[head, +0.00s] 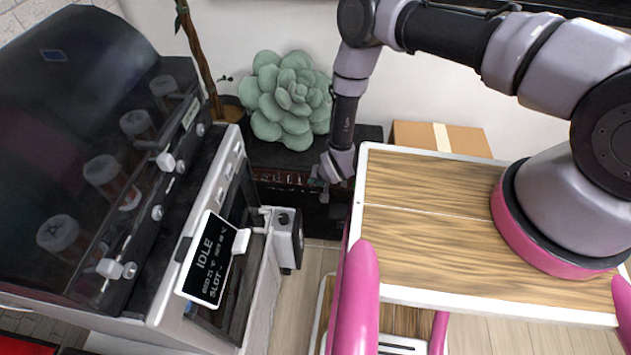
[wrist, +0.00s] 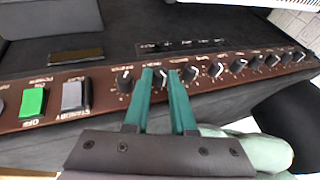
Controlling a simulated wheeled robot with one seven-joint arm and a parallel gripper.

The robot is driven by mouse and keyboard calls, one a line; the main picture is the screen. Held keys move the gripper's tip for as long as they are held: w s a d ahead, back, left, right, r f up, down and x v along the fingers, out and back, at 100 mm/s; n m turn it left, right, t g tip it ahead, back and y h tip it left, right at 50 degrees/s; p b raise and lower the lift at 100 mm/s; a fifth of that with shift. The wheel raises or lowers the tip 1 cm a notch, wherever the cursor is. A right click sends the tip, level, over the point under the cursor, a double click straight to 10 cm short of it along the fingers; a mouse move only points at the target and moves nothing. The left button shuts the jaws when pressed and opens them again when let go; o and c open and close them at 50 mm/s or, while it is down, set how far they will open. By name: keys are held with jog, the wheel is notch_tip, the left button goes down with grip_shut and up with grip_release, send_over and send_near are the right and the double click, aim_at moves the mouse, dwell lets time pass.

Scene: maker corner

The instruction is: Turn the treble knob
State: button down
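An amplifier panel (wrist: 205,77) with a row of black knobs crosses the wrist view, its labels upside down and too small to read surely. I cannot tell which knob is the treble knob. My gripper (wrist: 161,72) is open, its two teal fingers apart, with one knob (wrist: 160,78) showing between the tips. I see no clear contact with it. Another knob (wrist: 125,80) lies left of the fingers, and one more (wrist: 190,73) lies just right. In the head view my gripper (head: 322,186) is low by the dark amplifier (head: 270,160), its fingers barely visible.
A green power switch (wrist: 33,101) and a grey standby switch (wrist: 74,95) sit left on the panel. A succulent (head: 288,98) stands on the amplifier. A machine with an IDLE display (head: 208,260) stands left, a cardboard box (head: 440,138) behind my wooden deck.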

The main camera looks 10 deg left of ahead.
jog(key=y, duration=0.2)
jog(key=shift+d+f+m+y, duration=0.2)
jog(key=shift+d+m+y, duration=0.1)
jog(key=shift+d, duration=0.05)
jog(key=shift+a, duration=0.1)
dwell(0.3)
jog(key=c, duration=1)
grip_release()
jog(key=shift+r, duration=0.15)
